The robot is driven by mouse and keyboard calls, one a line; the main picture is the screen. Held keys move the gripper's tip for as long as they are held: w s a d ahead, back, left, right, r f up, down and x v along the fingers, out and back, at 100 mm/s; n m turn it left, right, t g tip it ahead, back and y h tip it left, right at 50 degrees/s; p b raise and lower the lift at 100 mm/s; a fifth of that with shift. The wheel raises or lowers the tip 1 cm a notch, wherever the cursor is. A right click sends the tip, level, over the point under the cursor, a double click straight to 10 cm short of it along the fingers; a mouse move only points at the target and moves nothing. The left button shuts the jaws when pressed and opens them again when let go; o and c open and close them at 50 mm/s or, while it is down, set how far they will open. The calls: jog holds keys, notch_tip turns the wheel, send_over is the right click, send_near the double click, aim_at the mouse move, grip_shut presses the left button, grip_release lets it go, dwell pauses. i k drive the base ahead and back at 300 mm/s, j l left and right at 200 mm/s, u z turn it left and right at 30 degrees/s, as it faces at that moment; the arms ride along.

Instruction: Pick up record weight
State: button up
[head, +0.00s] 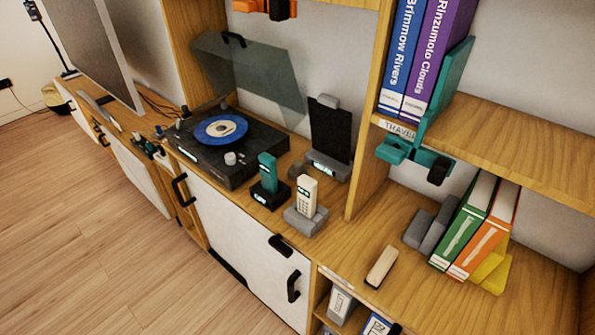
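A small light grey round piece (230,158) sits on the front right part of the black turntable (240,172), beside the record. It looks like the record weight, though it is too small to be sure it is not a knob. A blue record (206,132) with a cream label lies on the platter. The turntable's smoky clear lid (255,80) is raised behind it. My gripper is not in view.
A teal phone (267,172) and a cream phone (307,195) stand in cradles right of the turntable. A dark panel on a grey stand (330,135) is behind them. Shelves with binders (470,225) are at right. Wooden floor at left is clear.

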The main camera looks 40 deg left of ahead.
aim_at(296, 169)
jog(key=j+u, duration=0.15)
jog(key=u, duration=1.25)
